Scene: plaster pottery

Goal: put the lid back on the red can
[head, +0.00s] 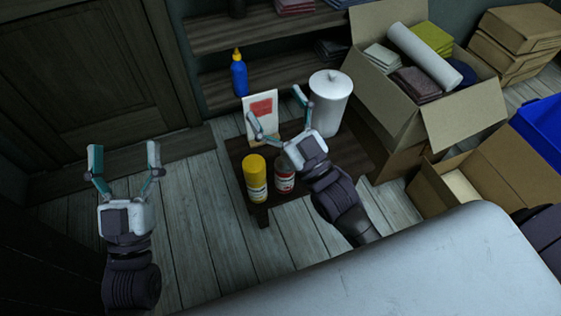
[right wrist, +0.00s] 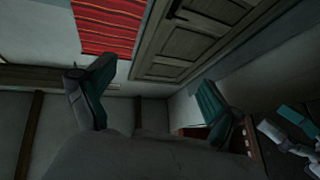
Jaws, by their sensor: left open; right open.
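The red can (head: 284,178) stands upright on the small dark table, just right of a yellow can (head: 255,178). Its top looks greyish and is partly beside my right gripper's body. I cannot pick out a loose lid for it. My right gripper (head: 276,106) is open and empty, reaching over the table beyond the red can, between a white card and a white canister. The right wrist view shows its open fingers (right wrist: 150,90) with nothing between them. My left gripper (head: 124,152) is open and empty over the floor, left of the table.
A lidded white canister (head: 330,104) and a card with a red patch (head: 261,108) stand by my right gripper. A blue bottle (head: 239,76) is behind them. Open cardboard boxes (head: 455,115) fill the right. Wooden floor (head: 190,215) lies clear left of the table.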

